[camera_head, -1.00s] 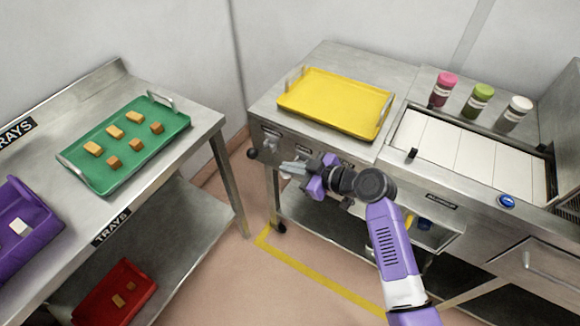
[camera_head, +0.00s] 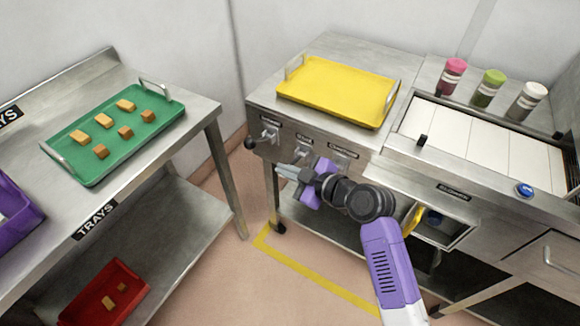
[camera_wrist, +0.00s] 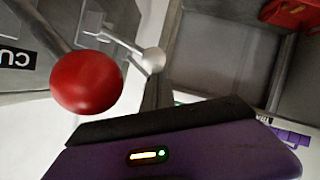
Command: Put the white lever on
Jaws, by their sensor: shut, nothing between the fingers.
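The white lever shows in the wrist view as a thin metal arm with a white ball knob (camera_wrist: 153,61), just past my fingertips.
A red ball knob (camera_wrist: 87,83) sits close to the left of the white one in the wrist view. A black knob (camera_head: 249,143) sticks out at the panel's left end. A yellow tray (camera_head: 337,95) lies above. The tray table (camera_head: 185,137) stands left, with open floor between.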

